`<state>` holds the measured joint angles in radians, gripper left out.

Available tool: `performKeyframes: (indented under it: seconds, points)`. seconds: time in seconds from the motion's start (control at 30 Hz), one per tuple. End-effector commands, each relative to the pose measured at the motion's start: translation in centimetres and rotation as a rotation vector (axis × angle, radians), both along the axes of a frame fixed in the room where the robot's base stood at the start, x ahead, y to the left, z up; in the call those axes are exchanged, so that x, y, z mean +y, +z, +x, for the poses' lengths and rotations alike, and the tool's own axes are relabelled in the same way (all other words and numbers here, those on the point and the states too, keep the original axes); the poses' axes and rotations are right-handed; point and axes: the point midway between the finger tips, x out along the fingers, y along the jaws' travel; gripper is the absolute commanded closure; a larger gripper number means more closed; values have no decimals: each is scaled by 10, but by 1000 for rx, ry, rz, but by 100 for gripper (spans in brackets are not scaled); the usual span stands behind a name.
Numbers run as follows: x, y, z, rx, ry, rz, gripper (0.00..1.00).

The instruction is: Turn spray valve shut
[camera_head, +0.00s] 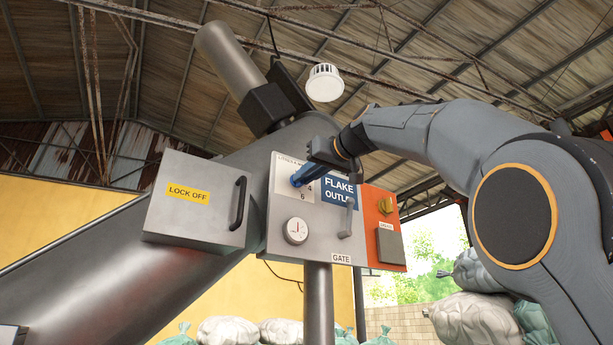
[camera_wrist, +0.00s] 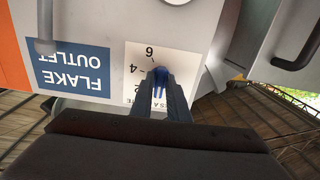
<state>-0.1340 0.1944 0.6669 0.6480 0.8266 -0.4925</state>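The spray valve has a blue handle (camera_head: 297,180) on a white scale plate marked with numbers, on the grey panel (camera_head: 281,215) in the head view. In the wrist view the blue handle (camera_wrist: 159,88) lies between my fingers, its round end near the plate's 4. My gripper (camera_head: 316,170) reaches it from the upper right. In the wrist view my gripper (camera_wrist: 162,80) has its fingers close together on both sides of the handle and looks shut on it. The fingers hide part of the scale.
A blue FLAKE OUTLET sign (camera_head: 340,190), grey gate handle (camera_head: 348,217) and round gauge (camera_head: 296,231) are close by. An orange box (camera_head: 376,200) with a yellow knob is at right. A LOCK OFF hatch (camera_head: 190,215) with a black handle sticks out at left.

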Motion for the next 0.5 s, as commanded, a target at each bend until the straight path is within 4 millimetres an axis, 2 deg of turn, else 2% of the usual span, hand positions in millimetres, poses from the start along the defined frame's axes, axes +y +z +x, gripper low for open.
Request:
performKeyframes:
  seconds: [0.03, 0.07, 0.37, 0.5]
  points:
    - [0, 0, 0, 1, 0, 1, 76]
    - [0, 0, 0, 1, 0, 1, 71]
    - [0, 1, -1, -2, 0, 3, 70]
    - [-8, 1, -10, -3, -2, 3, 70]
